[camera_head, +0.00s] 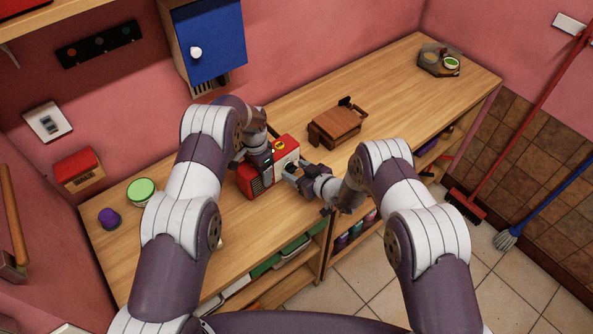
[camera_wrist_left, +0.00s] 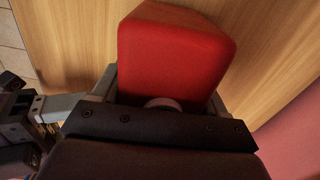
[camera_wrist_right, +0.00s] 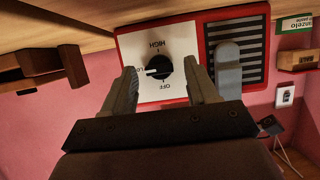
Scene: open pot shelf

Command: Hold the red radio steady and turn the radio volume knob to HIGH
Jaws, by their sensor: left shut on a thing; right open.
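The red radio (camera_head: 287,146) stands on the wooden counter, its front towards my right arm. My left gripper (camera_head: 260,160) is shut on the radio body from above; the left wrist view shows its fingers on both sides of the red case (camera_wrist_left: 175,50). In the right wrist view the black volume knob (camera_wrist_right: 159,68) sits on a white dial plate (camera_wrist_right: 178,38) marked HIGH, LOW and OFF. Its white pointer is at LOW. My right gripper (camera_wrist_right: 162,80) is open, with one finger on each side of the knob; contact with it is not clear.
A small wooden table-like item (camera_head: 338,124) stands on the counter (camera_head: 400,75) right of the radio. A green-lidded container (camera_head: 141,190) and a purple item (camera_head: 109,217) are at the left. A blue-doored cabinet (camera_head: 210,45) hangs on the wall above.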

